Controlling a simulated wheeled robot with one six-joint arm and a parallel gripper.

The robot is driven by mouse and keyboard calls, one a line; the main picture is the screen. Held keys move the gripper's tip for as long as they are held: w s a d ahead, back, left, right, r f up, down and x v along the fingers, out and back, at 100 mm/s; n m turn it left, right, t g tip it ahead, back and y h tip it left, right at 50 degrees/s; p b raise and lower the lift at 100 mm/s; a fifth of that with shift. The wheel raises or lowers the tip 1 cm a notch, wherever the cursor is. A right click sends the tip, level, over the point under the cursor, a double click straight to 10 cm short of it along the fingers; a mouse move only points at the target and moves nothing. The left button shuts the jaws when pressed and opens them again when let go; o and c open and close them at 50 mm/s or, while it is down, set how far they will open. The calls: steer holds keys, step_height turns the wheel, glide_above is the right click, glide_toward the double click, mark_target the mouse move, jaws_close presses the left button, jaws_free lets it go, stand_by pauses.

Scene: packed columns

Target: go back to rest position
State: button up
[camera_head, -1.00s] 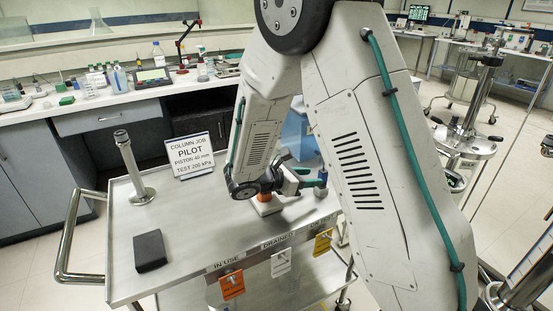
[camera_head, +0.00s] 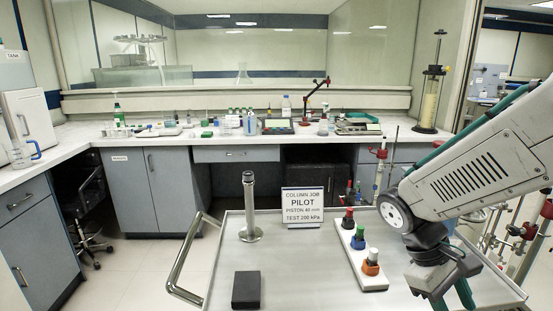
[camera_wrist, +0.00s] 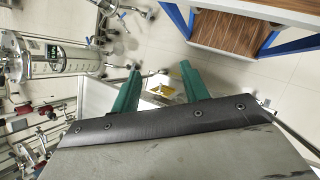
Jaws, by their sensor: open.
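My gripper (camera_head: 452,296) hangs at the right end of the steel cart (camera_head: 300,262) in the head view, with its teal fingers pointing down. In the wrist view the two teal fingers (camera_wrist: 161,88) are apart, with nothing held between them. The arm is folded at the right side of the head view.
On the cart stand a metal post (camera_head: 250,210), a sign reading PILOT (camera_head: 304,207) and a black block (camera_head: 246,289). A cluttered lab bench (camera_head: 220,140) runs behind. The wrist view shows a clear column (camera_wrist: 65,55) and a blue-framed wooden-topped stand (camera_wrist: 235,30).

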steer(key=s+a+r+m+t+y, duration=0.5)
steer(key=s+r, duration=0.3)
steer(key=r, duration=0.1)
steer(key=shift+s+t, duration=0.3)
steer(key=shift+s, duration=0.05)
steer(key=shift+a+r, duration=0.1)
stand_by(0.6)
